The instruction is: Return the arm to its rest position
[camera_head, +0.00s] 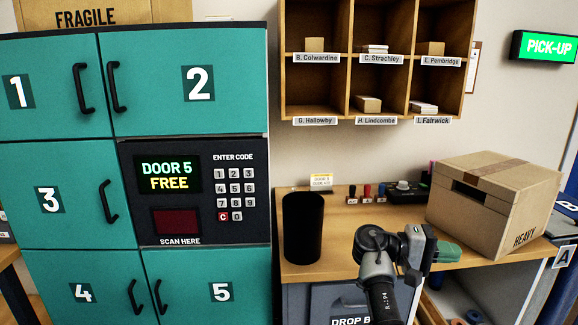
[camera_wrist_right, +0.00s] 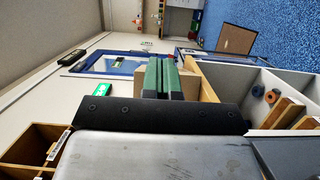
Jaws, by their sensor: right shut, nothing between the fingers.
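My right arm (camera_head: 378,270) comes up from the bottom of the head view, in front of the wooden counter. Its gripper (camera_head: 452,252) points right, its green fingers in front of the lower left of a large cardboard box marked HEAVY. Whether it touches the box cannot be told. In the right wrist view the two green fingers (camera_wrist_right: 161,64) lie side by side, shut with nothing between them. My left gripper is not in view.
Teal lockers (camera_head: 200,75) with a keypad panel (camera_head: 195,190) stand at left. A black bin (camera_head: 303,228) and the HEAVY box (camera_head: 490,205) are on the counter (camera_head: 350,225). Wooden pigeonholes (camera_head: 335,58) hang above. A lit PICK-UP sign (camera_head: 547,47) is at upper right.

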